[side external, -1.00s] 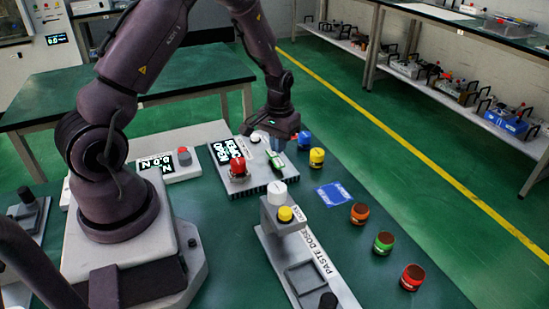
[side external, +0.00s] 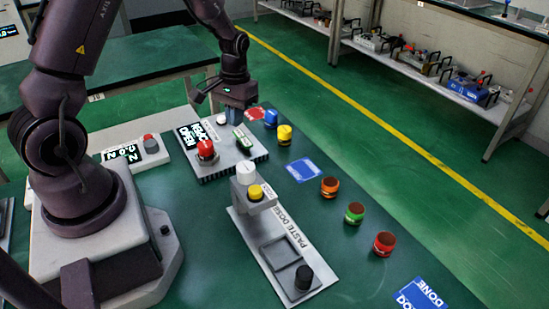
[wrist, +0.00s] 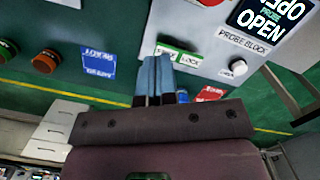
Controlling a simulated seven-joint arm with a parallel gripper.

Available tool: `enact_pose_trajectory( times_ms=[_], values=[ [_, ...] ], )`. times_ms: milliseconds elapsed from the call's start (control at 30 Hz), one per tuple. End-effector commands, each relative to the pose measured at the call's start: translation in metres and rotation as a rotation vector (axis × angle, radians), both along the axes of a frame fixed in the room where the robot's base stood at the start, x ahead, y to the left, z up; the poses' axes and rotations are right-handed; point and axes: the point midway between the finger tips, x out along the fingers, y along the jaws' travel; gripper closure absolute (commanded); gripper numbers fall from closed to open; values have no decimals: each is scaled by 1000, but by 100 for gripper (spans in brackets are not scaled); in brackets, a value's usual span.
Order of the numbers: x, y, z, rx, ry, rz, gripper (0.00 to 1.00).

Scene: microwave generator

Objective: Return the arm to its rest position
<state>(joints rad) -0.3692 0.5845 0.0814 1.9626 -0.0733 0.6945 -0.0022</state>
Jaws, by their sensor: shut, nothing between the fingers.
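My gripper (side external: 239,112) is above the far right part of the grey probe block (side external: 218,172), close over the green lock piece (side external: 243,141). In the wrist view its two blue fingers (wrist: 154,62) are together and empty. They overlap the block's edge in that picture, beside the green and white lock label (wrist: 178,55). The block carries a red button (side external: 206,148), a white knob (side external: 222,120) and a display (side external: 202,133) that reads OPEN. My arm reaches out bent over the bench.
Blue (side external: 271,118) and yellow (side external: 284,135) cups stand right of the block. Orange (side external: 329,187), green (side external: 354,212) and red (side external: 384,244) cups line the right side. The paste doser (side external: 275,235) is in front. A blue mat (side external: 303,169) lies flat between.

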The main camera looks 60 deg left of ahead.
Motion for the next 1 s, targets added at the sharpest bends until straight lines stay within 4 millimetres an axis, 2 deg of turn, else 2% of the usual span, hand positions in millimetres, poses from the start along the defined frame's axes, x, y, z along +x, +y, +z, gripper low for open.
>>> enact_pose_trajectory(
  times_ms=[33, 300, 500, 733, 1000],
  values=[
    [-4, -9, 17, 0, -12, -21, 100],
    [-40, -66, 107, 21, -111, -167, 100],
    [-78, -105, 161, 61, -236, -292, 100],
    [-119, -137, 201, 115, -418, -417, 100],
    [-133, -152, 227, 145, -572, -480, 100]
  ],
)
